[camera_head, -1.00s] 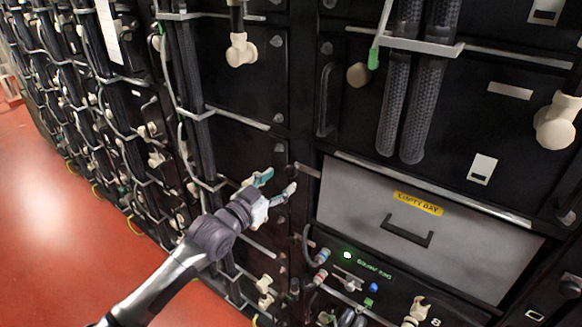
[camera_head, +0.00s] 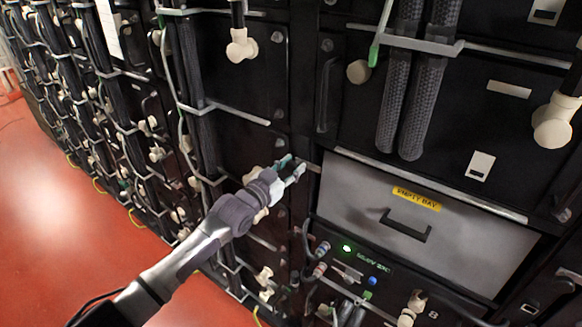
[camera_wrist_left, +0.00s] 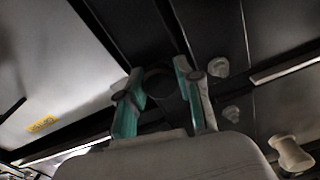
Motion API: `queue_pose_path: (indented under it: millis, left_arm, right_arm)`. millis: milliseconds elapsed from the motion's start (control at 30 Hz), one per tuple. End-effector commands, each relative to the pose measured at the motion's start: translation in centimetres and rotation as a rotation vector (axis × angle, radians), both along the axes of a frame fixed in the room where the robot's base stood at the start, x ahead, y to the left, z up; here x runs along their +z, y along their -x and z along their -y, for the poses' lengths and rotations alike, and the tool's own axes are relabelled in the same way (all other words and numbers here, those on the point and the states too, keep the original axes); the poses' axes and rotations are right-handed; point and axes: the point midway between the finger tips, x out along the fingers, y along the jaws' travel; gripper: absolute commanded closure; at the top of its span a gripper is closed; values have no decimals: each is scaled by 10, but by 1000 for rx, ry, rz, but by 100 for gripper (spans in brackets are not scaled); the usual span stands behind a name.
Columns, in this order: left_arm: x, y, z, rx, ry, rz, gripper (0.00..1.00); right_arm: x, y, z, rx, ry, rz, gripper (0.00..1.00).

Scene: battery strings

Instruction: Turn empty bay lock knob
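The empty bay is a light grey panel (camera_head: 350,188) with a yellow label (camera_head: 417,199) and a dark handle (camera_head: 406,225). My left gripper (camera_head: 295,164) is at the dark frame beside the panel's upper left corner. In the left wrist view, its two teal fingers (camera_wrist_left: 160,72) are apart. A dark, rounded shape, perhaps the lock knob (camera_wrist_left: 160,84), shows between them. It is too dim to tell whether the fingers touch it. In the head view the gripper hides that spot. The grey panel (camera_wrist_left: 50,75) is left of the fingers in the wrist view. My right gripper is not in view.
Below the bay is a unit with a green light (camera_head: 347,248) and cable plugs (camera_head: 321,258). Thick braided cables (camera_head: 408,100) hang above it. Cream connectors (camera_head: 241,46) stick out from the racks. Open red floor (camera_head: 60,220) lies at left.

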Motion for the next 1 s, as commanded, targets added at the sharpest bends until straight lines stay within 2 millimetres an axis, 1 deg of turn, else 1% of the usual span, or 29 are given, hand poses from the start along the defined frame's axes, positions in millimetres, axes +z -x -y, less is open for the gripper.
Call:
queue_pose_path:
  millis: [33,100,367,533,667,1000]
  left_arm:
    - [0,0,0,0,0,0,89]
    - [0,0,0,0,0,0,100]
    - [-1,0,0,0,19,-14,100]
    - [-1,0,0,0,77,-55,100]
    - [-2,0,0,1,150,-109,100]
    - [-2,0,0,0,406,-295,100]
  right_arm:
    - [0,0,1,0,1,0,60]
    - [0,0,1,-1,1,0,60]
    - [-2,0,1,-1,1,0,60]
    - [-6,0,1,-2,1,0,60]
    - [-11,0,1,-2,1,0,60]
    - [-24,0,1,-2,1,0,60]
